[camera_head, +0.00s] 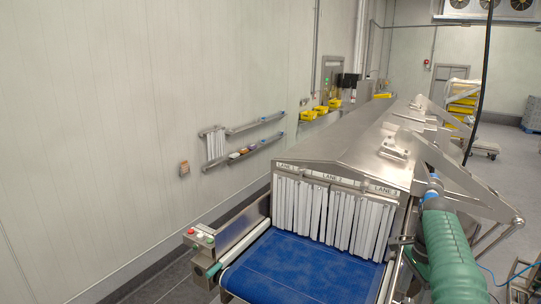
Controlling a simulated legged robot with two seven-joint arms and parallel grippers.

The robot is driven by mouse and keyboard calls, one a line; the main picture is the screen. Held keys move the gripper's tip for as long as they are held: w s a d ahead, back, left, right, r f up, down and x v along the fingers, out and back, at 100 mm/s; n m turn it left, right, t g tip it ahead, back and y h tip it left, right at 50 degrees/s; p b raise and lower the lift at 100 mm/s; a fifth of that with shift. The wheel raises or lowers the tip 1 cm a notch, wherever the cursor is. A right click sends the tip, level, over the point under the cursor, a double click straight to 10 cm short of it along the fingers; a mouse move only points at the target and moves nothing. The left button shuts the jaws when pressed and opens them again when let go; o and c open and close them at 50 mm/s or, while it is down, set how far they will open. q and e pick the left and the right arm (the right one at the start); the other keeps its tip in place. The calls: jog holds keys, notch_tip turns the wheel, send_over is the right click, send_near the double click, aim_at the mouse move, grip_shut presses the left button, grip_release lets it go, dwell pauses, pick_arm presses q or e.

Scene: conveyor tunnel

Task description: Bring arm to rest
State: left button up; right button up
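Neither of my grippers can be made out in the head view. A green ribbed tube-like shape (452,262) with a blue band at its upper end rises from the lower right edge. I cannot tell whether it is a sleeve on my arm or a hose of the machine. No held object is visible.
A steel tunnel (345,140) stands ahead, its mouth covered by white strip curtains (325,212) under lane labels. A blue conveyor belt (298,268), empty, runs out of it. A control box with buttons (200,236) is at its left. Wall racks (245,150) hang further left.

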pick_arm(q)
notch_tip(320, 180, down, 10)
jog(key=d+b, duration=0.1)
jog(key=b, duration=0.9)
pick_arm(e)
jog(key=s+a+f+n+t, duration=0.1)
jog(key=s+a+f+n, duration=0.6)
jog(key=s+f, duration=0.4)
jog(key=s+a+f+n+t, duration=0.1)
jog(key=s+a+f+n, duration=0.7)
jog(key=s+f, duration=0.4)
jog(key=shift+s+f+n+t, duration=0.2)
jog(key=shift+f+n+t, duration=0.1)
jog(key=shift+n, duration=0.6)
pick_arm(q)
jog(key=shift+s+d+r, duration=0.1)
jog(key=shift+d+r, duration=0.05)
jog(key=shift+d, duration=0.15)
pick_arm(e)
jog(key=shift+s+d, duration=0.1)
jog(key=shift+s, duration=0.05)
